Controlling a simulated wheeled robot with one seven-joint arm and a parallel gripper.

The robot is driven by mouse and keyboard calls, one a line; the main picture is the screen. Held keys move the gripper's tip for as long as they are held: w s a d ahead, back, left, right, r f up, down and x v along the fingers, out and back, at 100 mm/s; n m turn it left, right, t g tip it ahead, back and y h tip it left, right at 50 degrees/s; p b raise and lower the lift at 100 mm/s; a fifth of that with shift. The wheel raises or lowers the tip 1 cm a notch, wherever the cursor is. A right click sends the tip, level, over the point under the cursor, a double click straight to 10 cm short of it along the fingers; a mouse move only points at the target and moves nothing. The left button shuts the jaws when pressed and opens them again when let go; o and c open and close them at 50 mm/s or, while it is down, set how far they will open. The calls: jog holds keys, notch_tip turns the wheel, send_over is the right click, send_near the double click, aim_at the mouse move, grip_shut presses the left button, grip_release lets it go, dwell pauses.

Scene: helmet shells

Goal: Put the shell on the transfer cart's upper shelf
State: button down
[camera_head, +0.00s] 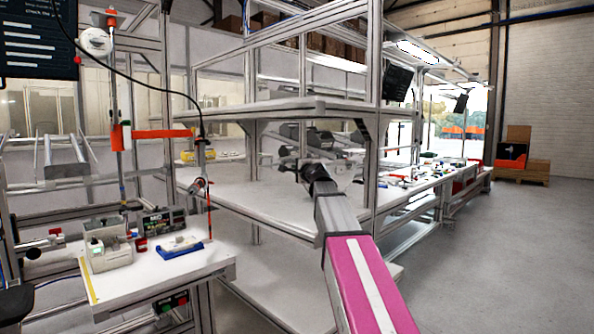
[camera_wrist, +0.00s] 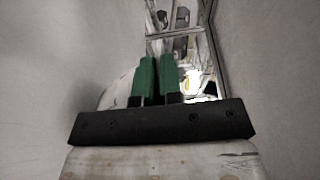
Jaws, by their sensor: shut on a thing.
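The transfer cart appears to be the aluminium-framed unit in the head view, with a white upper shelf (camera_head: 285,108) and a wide white shelf below it (camera_head: 262,195). My arm reaches into the space between these two levels. My gripper (camera_head: 293,166) is small and dark there, below the upper shelf's height in the picture. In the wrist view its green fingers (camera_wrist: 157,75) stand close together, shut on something. A pale, scuffed surface (camera_wrist: 115,95) shows beside and behind the fingers; it may be the shell, but its outline is mostly hidden. No shell shows clearly in the head view.
Upright posts (camera_head: 374,120) frame the cart close to my arm. A workbench (camera_head: 150,275) with a grey box (camera_head: 108,250) and a blue tray (camera_head: 181,249) stands at the left. Plain grey surfaces flank the gripper in the wrist view. Open floor (camera_head: 490,265) lies to the right.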

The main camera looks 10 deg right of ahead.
jog(key=c, duration=1.3)
grip_release()
jog(key=shift+f, duration=0.1)
jog(key=v, duration=1.2)
jog(key=shift+s, duration=0.1)
